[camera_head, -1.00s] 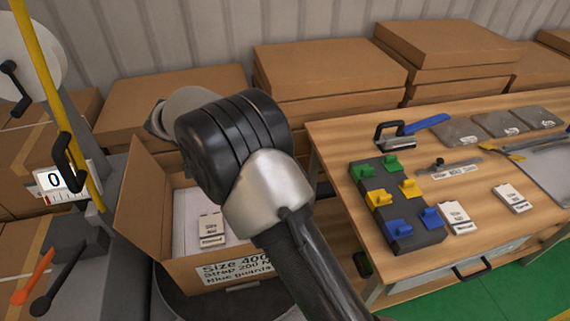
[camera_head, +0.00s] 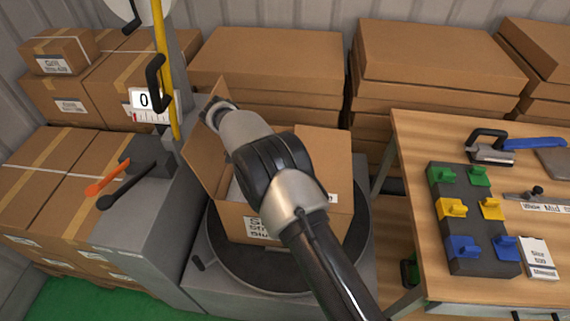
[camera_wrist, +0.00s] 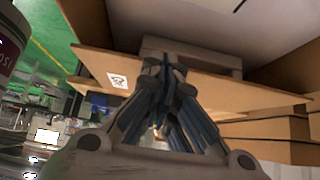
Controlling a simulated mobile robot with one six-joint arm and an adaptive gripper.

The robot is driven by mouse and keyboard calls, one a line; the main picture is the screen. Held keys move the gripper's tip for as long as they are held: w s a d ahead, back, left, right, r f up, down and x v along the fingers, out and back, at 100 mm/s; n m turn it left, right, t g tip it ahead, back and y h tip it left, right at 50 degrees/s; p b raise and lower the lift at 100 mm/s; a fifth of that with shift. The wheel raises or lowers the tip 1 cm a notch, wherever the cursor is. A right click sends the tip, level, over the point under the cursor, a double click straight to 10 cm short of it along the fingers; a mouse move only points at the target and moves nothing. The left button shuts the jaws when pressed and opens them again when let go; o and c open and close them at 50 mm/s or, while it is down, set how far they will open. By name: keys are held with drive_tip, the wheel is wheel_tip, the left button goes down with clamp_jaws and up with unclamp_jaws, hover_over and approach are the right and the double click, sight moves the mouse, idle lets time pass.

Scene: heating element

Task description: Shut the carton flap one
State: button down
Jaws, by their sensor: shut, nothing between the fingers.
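An open brown carton (camera_head: 236,222) stands on a dark round turntable in the head view. Its left flap (camera_head: 203,162) stands up and leans outward. Another cardboard panel (camera_head: 325,155) rises at its right side. My arm crosses in front of the carton and hides most of its opening. My gripper (camera_wrist: 165,66) is shut and empty in the wrist view, its fingertips in front of a brown cardboard panel (camera_wrist: 215,88) with a small printed label. I cannot tell whether they touch it. In the head view my wrist is by the left flap's top edge and the fingers are hidden.
The turntable (camera_head: 275,275) sits on a grey base. A grey unit with a yellow post (camera_head: 165,70) and orange and black levers (camera_head: 107,180) stands close left. A wooden table (camera_head: 420,150) with a colored-clip block (camera_head: 470,225) is at right. Stacked boxes (camera_head: 265,70) fill the back.

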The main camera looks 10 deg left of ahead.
drive_tip(key=shift+a+f+b, duration=0.1)
drive_tip(key=shift+f+b, duration=0.2)
drive_tip(key=shift+f, duration=0.85)
drive_tip(key=shift+s+f, duration=0.1)
wheel_tip(320, 180, up, 10)
drive_tip(key=shift+r, duration=0.25)
